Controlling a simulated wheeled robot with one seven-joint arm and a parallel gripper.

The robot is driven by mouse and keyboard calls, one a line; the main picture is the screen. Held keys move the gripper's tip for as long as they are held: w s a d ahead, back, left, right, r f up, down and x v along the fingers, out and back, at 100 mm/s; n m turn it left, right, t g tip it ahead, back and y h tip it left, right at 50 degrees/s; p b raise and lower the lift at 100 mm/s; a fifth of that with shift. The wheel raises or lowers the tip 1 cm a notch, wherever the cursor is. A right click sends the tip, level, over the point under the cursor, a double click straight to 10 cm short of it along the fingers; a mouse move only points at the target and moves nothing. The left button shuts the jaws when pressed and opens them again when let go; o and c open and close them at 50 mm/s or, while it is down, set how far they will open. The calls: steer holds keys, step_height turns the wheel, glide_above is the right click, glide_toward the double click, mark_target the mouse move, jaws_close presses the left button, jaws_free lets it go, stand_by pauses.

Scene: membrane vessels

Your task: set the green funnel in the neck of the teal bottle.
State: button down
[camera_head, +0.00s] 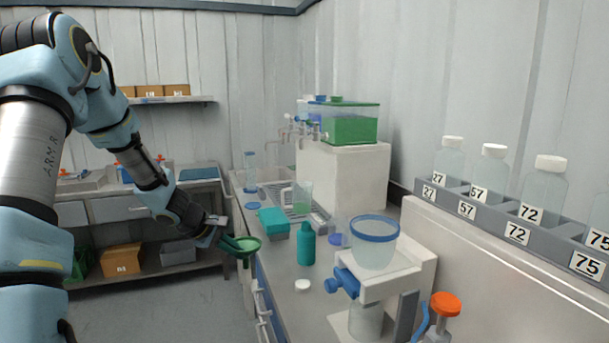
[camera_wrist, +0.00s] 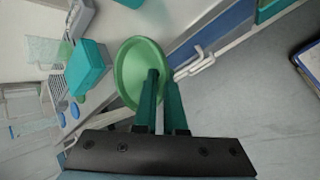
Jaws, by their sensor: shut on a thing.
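The green funnel (camera_head: 243,246) is held by my gripper (camera_head: 231,241) at the front edge of the counter, wide mouth up in the head view. My gripper is shut on the funnel; in the wrist view its two teal fingers (camera_wrist: 162,103) reach to the funnel's green bowl (camera_wrist: 134,75). The funnel's lower end is not clear. The teal bottle (camera_head: 306,246) stands upright on the counter, to the right of the funnel and apart from it. The wrist view does not clearly show this bottle.
A teal box (camera_head: 273,222) stands on the counter between funnel and bottle, slightly behind. A white cap (camera_head: 302,286) lies in front of the bottle. A blue-rimmed vessel on a white stand (camera_head: 375,256) is to the right. A clear jug (camera_head: 302,198) stands behind.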

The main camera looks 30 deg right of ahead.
steer(key=s+d+r+n+t+p, duration=0.1)
steer(key=d+r+n+t+p, duration=0.1)
steer(key=d+r, duration=0.75)
step_height(320, 180, up, 8)
steer(key=n+t+y, duration=0.1)
steer(key=n, duration=0.1)
glide_above(310, 223)
steer(key=s+a, duration=0.3)
steer(key=shift+w+f+b, duration=0.15)
steer(key=shift+f+b, duration=4)
steer(key=shift+f, duration=0.45)
steer(key=c, duration=0.9)
jaws_free()
steer(key=shift+a, duration=0.1)
steer(key=v, duration=1)
steer(key=shift+s+a+r+p, duration=0.15)
steer(key=shift+s+r+p, duration=0.05)
steer(key=shift+r+p, duration=0.1)
